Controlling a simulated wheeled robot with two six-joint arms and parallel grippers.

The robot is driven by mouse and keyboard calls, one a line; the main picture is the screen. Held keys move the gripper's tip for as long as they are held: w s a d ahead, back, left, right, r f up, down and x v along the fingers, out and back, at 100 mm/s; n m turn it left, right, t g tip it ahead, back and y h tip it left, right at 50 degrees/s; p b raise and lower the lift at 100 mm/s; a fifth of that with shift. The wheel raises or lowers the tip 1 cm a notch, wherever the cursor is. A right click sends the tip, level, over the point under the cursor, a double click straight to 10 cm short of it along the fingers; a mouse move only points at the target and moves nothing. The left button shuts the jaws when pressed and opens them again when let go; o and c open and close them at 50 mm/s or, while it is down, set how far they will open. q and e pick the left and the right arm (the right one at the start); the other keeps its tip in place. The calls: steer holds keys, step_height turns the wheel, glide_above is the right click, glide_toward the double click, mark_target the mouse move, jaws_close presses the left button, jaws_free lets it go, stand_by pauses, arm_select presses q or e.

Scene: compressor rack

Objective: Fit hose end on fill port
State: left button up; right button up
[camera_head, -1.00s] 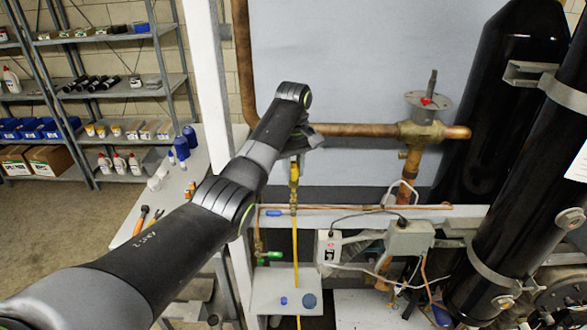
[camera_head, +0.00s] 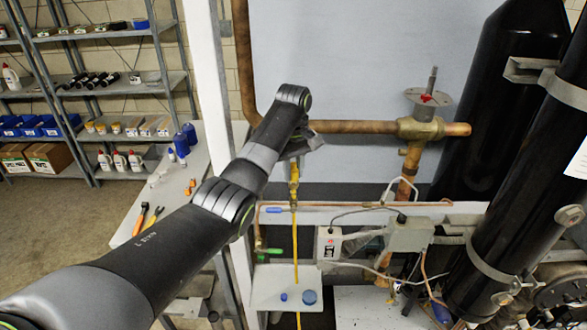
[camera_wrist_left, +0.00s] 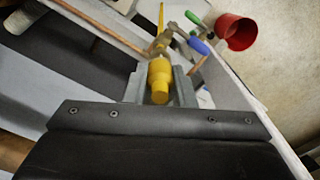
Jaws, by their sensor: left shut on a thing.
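My left gripper (camera_head: 297,150) comes in from the left and is in front of the blue-grey panel, below the horizontal copper pipe. In the left wrist view its fingers (camera_wrist_left: 157,82) are shut on the yellow hose end (camera_wrist_left: 160,78). In the head view the yellow hose end (camera_head: 294,173) hangs below the gripper, and the yellow hose (camera_head: 295,262) runs straight down past the rail. A blue-handled valve (camera_head: 273,210) and a green-handled valve (camera_head: 268,251) sit on thin copper piping just below and left. I cannot tell which fitting is the fill port. My right gripper is not in view.
A brass valve (camera_head: 421,129) sits on the thick copper pipe at right, near tall black cylinders (camera_head: 500,190). A grey box (camera_head: 410,235) with cables is below. A white post (camera_head: 211,90) stands left of the gripper. A red bucket (camera_wrist_left: 235,32) shows in the wrist view.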

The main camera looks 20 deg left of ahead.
arm_select(q)
steer(key=shift+f, duration=0.35)
steer(key=shift+f, duration=0.5)
stand_by(0.9)
steer(key=o, duration=1.3)
steer(key=shift+o, duration=0.2)
